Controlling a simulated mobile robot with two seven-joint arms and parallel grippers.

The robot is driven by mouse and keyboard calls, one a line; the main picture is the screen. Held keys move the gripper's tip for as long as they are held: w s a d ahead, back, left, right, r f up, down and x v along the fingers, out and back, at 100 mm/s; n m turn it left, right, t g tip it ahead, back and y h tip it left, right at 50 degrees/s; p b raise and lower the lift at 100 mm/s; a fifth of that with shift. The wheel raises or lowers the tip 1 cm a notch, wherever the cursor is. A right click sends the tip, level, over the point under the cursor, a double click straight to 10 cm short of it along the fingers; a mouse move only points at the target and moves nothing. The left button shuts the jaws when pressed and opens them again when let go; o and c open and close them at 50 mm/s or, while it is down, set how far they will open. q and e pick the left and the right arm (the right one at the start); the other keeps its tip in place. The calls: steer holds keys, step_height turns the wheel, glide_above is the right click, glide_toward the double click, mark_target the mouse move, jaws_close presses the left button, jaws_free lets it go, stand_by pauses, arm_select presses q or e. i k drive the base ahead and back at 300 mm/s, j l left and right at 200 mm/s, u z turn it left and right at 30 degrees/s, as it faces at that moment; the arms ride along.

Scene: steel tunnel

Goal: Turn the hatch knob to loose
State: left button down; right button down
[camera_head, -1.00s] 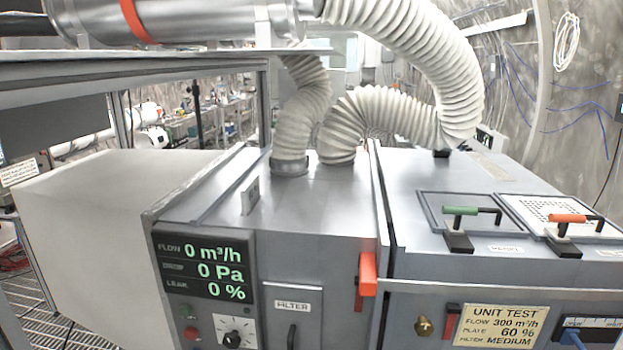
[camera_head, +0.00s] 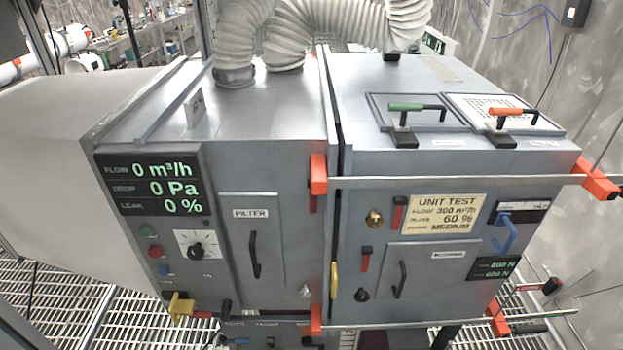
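A grey machine front fills the view. The filter hatch (camera_head: 250,275) is shut, with a dark vertical handle (camera_head: 256,255). A second hatch (camera_head: 430,275) on the right block is also shut, with a dark handle (camera_head: 400,279). Another dark knob (camera_head: 361,295) sits at its lower left, below a red lever (camera_head: 366,259). I cannot read any marking at these knobs, or tell which is the hatch knob. Neither of my grippers shows.
A round dial (camera_head: 196,246) sits under the green display (camera_head: 152,184). Horizontal bars with red clamps (camera_head: 319,174) cross the front and stick out at the right (camera_head: 594,180). White hoses (camera_head: 330,25) rise from the top. Grating (camera_head: 45,300) covers the floor.

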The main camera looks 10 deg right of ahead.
mark_target(361, 296)
steer(key=k+j+z, duration=0.1)
steer(key=k+j, duration=0.2)
steer(key=k, duration=0.2)
steer(key=j, duration=0.4)
steer(key=k+j, duration=0.15)
steer(key=j, duration=0.25)
steer(key=z, duration=0.05)
